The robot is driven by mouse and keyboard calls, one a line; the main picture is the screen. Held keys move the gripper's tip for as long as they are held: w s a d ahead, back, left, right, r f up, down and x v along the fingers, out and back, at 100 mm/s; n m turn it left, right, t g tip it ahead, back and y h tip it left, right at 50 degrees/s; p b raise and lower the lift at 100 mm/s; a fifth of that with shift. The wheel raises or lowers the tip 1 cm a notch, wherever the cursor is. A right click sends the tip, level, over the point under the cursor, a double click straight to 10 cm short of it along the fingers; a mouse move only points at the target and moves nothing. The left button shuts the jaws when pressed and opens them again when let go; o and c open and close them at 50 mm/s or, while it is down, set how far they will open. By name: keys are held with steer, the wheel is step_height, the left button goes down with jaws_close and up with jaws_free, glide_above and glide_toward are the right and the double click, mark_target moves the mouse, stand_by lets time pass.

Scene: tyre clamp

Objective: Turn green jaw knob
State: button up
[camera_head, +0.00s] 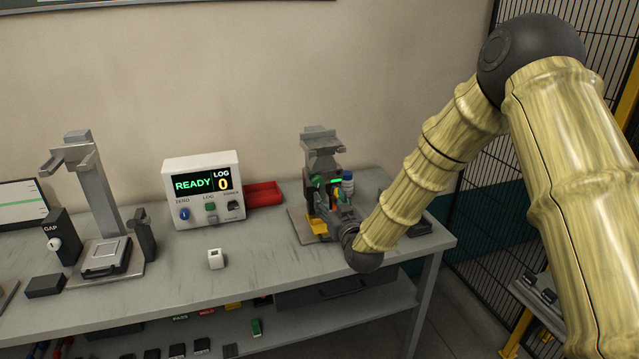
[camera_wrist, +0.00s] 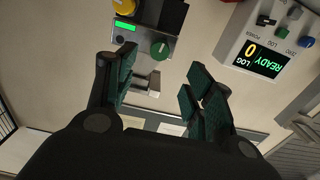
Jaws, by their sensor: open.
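The green jaw knob (camera_wrist: 160,50) shows in the wrist view as a round green dial with a pale line across it, on a grey panel beside a small green-lit display (camera_wrist: 125,27). My gripper (camera_wrist: 160,66) is open, its two dark green-padded fingers spread to the left and right of the knob in the picture, with nothing between the pads. I cannot tell how far the knob lies beyond the fingertips.
A white box (camera_head: 200,190) reading READY and LOG 0 stands left of the clamp. A red tray (camera_head: 263,194) lies between them. A small white block (camera_head: 215,259) sits on the grey bench (camera_head: 180,290). A mesh fence (camera_head: 480,170) is at right.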

mark_target(319, 184)
steer(key=p+x, duration=0.3)
steer(key=x, duration=0.7)
steer(key=shift+w+f+p, duration=0.1)
steer(key=shift+w+p, duration=0.25)
steer(key=shift+p, duration=0.05)
steer(key=c, duration=1)
